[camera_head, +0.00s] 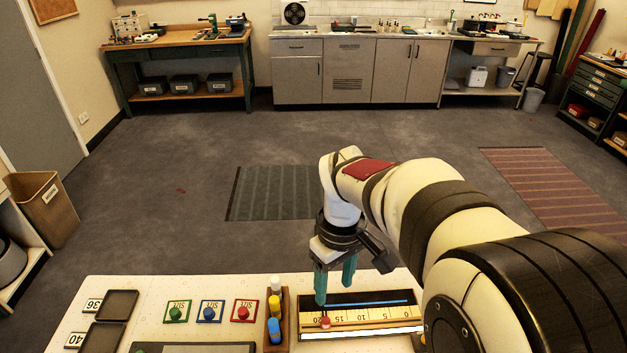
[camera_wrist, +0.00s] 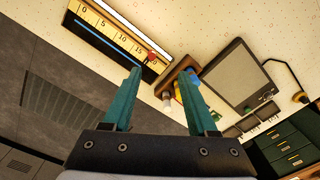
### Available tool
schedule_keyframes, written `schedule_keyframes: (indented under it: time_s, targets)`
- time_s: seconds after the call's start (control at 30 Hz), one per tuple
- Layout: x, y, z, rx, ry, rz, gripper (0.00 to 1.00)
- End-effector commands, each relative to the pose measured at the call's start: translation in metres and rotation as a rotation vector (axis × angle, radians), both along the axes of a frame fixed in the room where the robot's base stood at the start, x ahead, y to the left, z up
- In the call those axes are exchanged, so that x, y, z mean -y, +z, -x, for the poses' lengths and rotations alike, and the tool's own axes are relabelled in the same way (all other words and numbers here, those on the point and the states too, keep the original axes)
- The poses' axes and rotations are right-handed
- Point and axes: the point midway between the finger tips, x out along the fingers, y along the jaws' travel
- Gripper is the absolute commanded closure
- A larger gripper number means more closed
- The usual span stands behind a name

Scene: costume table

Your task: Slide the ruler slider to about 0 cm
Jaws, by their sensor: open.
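The ruler (camera_head: 375,317) lies on the table at the right, its marks running from 20 at the left to 0 at the right. The red slider (camera_head: 325,322) sits on it between 20 and 15. In the wrist view the ruler (camera_wrist: 112,38) shows at the upper left, with the slider (camera_wrist: 151,57) just past the 15 mark. My gripper (camera_head: 335,290) is open and empty, fingers pointing down near the slider. In the wrist view its teal fingers (camera_wrist: 163,72) are spread apart, the slider lying beyond the left fingertip. Contact with the slider cannot be told.
A wooden holder (camera_head: 285,322) with coloured cylinders stands close left of the ruler. Farther left are several coloured knob tiles (camera_head: 210,311) and dark trays (camera_head: 120,303). My arm covers the table's right part.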

Motion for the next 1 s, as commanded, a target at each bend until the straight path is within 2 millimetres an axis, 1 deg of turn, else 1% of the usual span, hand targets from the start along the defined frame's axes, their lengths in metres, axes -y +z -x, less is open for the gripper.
schedule_keyframes:
  time_s: [0.03,0.1,0.13,0.27,0.5,0.6,0.7,0.83,1.0]
  targets:
    - [-0.004,-0.010,-0.017,0.000,0.082,0.009,0.42]
    - [-0.007,-0.018,-0.031,0.005,0.162,0.017,0.42]
    - [-0.007,-0.021,-0.033,0.005,0.178,0.019,0.42]
    - [-0.007,-0.043,-0.034,0.004,0.191,0.020,0.42]
    - [-0.007,-0.116,-0.033,0.003,0.187,0.020,0.42]
    - [-0.007,-0.142,-0.033,0.003,0.186,0.020,0.42]
    - [-0.007,-0.160,-0.033,0.005,0.186,0.021,0.42]
    - [-0.007,-0.173,-0.034,0.006,0.184,0.020,0.42]
    - [-0.007,-0.176,-0.034,0.008,0.184,0.020,0.42]
